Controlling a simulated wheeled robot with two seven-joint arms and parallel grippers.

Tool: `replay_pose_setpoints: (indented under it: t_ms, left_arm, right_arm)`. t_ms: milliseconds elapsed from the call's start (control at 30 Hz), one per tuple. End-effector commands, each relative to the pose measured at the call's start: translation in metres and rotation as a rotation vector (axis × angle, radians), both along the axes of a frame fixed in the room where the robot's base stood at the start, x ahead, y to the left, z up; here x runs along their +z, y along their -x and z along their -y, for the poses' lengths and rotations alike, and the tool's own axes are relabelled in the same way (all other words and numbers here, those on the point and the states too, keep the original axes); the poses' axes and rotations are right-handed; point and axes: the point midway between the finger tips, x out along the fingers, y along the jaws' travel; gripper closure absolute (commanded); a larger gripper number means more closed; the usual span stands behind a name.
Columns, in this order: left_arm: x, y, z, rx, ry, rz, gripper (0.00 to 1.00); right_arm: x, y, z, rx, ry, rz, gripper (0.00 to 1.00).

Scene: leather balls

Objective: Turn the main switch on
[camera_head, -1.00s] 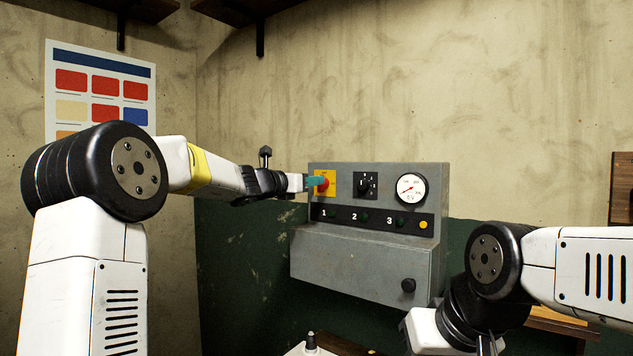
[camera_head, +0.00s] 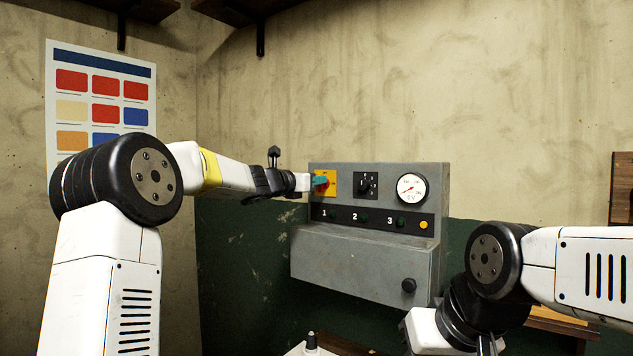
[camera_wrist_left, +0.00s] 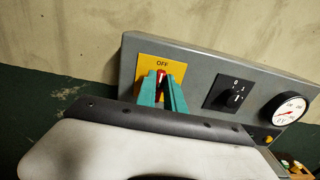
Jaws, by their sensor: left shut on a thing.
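The main switch is a red knob on a yellow plate (camera_head: 331,178) at the upper left of a grey control box (camera_head: 345,262). In the left wrist view the red knob (camera_wrist_left: 161,75) shows under the word OFF. My left gripper (camera_head: 320,182) has its teal fingers shut on the red knob; the fingers also show in the left wrist view (camera_wrist_left: 162,90), on either side of it. The fingers hide part of the knob, so its exact angle is unclear. My right arm shows at the lower right, but its fingertips are not clearly seen.
Right of the main switch are a black rotary selector (camera_head: 365,186) and a round white gauge (camera_head: 411,188). Below runs a strip with numbers 1 to 3 and a yellow light (camera_head: 423,225). A black knob (camera_head: 408,286) sits on the box front. A poster (camera_head: 100,100) hangs at left.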

Motion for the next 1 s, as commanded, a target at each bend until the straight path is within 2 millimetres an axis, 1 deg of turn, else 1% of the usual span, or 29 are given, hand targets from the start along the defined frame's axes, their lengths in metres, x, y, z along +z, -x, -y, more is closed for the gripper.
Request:
replay_pose_setpoints:
  t_ms: [167,367,1000]
  left_arm:
    - [-0.0002,0.0004,0.0002,0.0,-0.031,0.022,1.0]
    - [-0.0005,0.0012,0.0013,0.0,-0.121,0.087,1.0]
    - [-0.0041,0.0053,0.0073,-0.001,-0.599,0.434,1.0]
  right_arm:
    - [0.0,0.0,0.0,0.0,0.0,0.0,1.0]
    - [0.0,0.0,0.0,0.0,0.0,0.0,1.0]
    - [0.0,0.0,0.0,0.0,0.0,0.0,1.0]
